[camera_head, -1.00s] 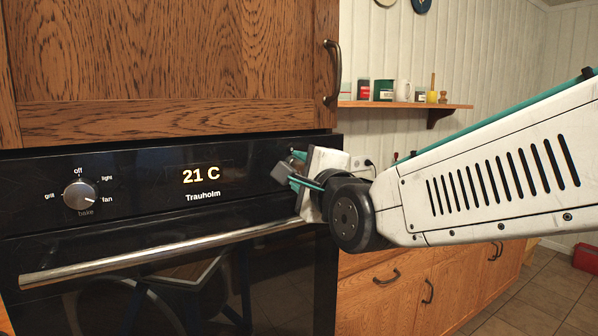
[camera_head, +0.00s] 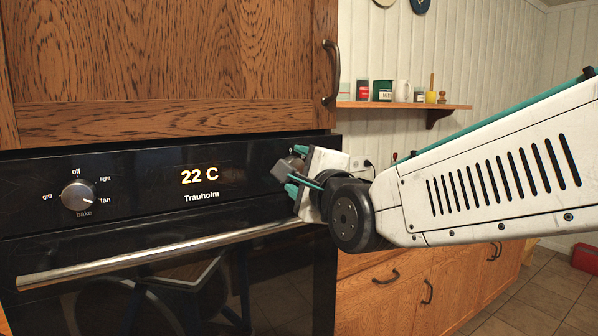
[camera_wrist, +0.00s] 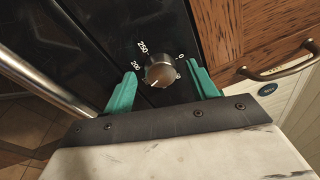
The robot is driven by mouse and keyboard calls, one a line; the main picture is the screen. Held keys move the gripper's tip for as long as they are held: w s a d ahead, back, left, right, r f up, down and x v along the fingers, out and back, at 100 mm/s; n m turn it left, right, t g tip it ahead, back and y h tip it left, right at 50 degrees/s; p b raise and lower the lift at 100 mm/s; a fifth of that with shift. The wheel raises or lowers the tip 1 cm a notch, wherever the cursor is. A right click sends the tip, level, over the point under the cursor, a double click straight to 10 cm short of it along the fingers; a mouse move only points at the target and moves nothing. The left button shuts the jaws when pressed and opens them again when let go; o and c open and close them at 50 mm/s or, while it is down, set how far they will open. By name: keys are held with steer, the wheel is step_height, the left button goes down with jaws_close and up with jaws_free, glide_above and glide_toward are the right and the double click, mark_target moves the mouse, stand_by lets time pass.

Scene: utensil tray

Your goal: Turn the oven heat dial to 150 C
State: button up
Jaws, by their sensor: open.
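The oven heat dial (camera_wrist: 159,70) is a round metallic knob on the black panel in the wrist view. The numbers 250, 200 and 0 show around it; other marks are partly hidden. Its pale pointer line seems to face the lower left, but its exact value is unclear. My gripper (camera_wrist: 161,78) is open, with one teal finger on each side of the dial and visible gaps. In the head view my gripper (camera_head: 294,170) is at the right end of the oven panel and mostly hides the dial.
The function dial (camera_head: 78,195) is at the panel's left, its pointer toward fan. The oven door handle (camera_head: 150,255) runs below the panel. A wooden cabinet (camera_head: 170,60) with a dark handle (camera_head: 331,72) overhangs it. A shelf (camera_head: 420,105) with jars is at the right.

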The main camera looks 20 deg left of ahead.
steer(key=v, duration=0.7)
steer(key=shift+s+d, duration=0.25)
steer(key=s+d+f+n+g+h, duration=0.2)
steer(key=d+f+n+g+h, duration=0.1)
steer(key=d+f+n, duration=0.3)
steer(key=s+d+f+n+g+h, duration=0.3)
steer(key=f+n+g, duration=0.15)
steer(key=f, duration=0.45)
steer(key=s+d+f+g+h, duration=0.1)
steer(key=s+d, duration=0.4)
steer(key=d, duration=0.5)
steer(key=s+d+f+n+g+h, duration=0.1)
steer(key=s+d+g+h, duration=0.1)
steer(key=d, duration=0.8)
steer(key=s+d+f+g+h, duration=0.1)
steer(key=s+d+h, duration=0.2)
steer(key=s+d, duration=0.4)
steer(key=shift+s+d+f+n+h, duration=0.3)
steer(key=shift+d+f+n, duration=0.05)
steer(key=shift+d, duration=1.5)
